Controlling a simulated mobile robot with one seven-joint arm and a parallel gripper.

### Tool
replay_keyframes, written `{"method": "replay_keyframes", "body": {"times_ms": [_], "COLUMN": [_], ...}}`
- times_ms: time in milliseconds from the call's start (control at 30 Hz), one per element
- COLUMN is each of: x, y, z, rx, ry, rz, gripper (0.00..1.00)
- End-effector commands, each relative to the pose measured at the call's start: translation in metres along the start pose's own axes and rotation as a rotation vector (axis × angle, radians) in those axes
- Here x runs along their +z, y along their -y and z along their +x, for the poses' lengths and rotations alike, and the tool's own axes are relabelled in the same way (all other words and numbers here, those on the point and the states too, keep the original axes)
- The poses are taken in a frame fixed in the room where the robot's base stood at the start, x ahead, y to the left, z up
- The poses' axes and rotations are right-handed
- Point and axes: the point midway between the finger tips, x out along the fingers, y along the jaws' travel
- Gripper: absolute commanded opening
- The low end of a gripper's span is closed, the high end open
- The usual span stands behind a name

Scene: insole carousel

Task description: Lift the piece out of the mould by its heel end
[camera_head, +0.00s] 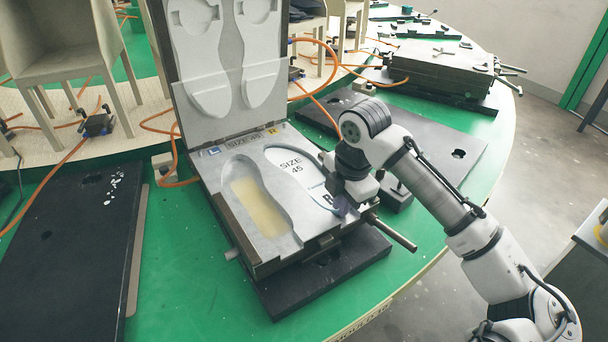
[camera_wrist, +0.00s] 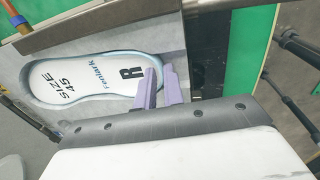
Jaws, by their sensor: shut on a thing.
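The piece is a white insole marked "SIZE 45" and "R" (camera_head: 289,163), lying in the right cavity of the open mould (camera_head: 264,247). In the wrist view the insole (camera_wrist: 85,82) shows nearly whole, with a blue-grey edge around it. My gripper (camera_head: 342,206) is at the insole's near end, beside the "R". In the wrist view the purple fingers of my gripper (camera_wrist: 160,83) are close together and shut on the insole's heel end. The fingers hide the very edge they hold. I cannot tell whether the heel is raised.
The left cavity (camera_head: 257,207) is empty, with a yellowish floor. The mould's lid (camera_head: 225,75) stands open behind. A metal rod (camera_head: 396,236) sticks out right of the mould. A closed mould (camera_head: 440,72) stands at the back right. Orange hoses cross the green table (camera_head: 185,265).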

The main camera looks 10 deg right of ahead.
Motion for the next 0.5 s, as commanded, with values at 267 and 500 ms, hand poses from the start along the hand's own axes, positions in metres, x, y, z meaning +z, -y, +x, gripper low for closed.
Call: {"method": "replay_keyframes", "body": {"times_ms": [267,500], "x": [0.000,0.000], "y": [-0.003,-0.004], "z": [-0.015,-0.026], "rx": [0.001,0.001], "ry": [0.000,0.000], "rz": [-0.001,0.000], "gripper": [0.00,0.00]}}
